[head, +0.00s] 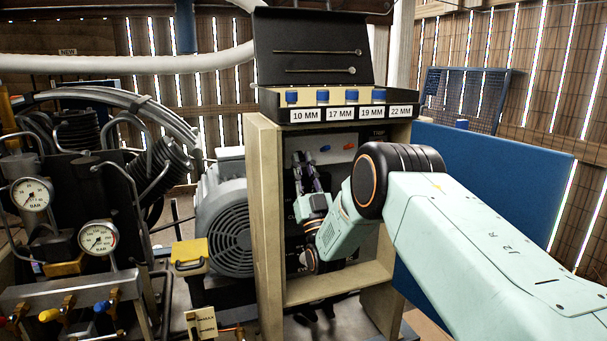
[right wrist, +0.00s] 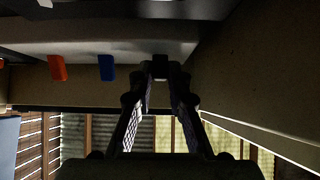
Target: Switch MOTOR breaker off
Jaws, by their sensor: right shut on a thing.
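The control panel (head: 340,172) is set inside a beige cabinet. My right gripper (head: 304,160) reaches into the cabinet, its fingers at the left part of the panel. In the right wrist view the fingertips of my right gripper (right wrist: 160,78) come together on a small dark switch (right wrist: 160,64) that sticks out from the panel. The fingers hide most of this switch, and no label on it can be read, so I cannot tell its position. My left gripper is not in view.
A blue switch (right wrist: 107,67) and an orange-red switch (right wrist: 58,68) sit beside it on the panel. The cabinet's left side wall (head: 265,215) stands close to the gripper. A black socket tray (head: 340,103) rests on top. A grey motor (head: 226,215) stands left.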

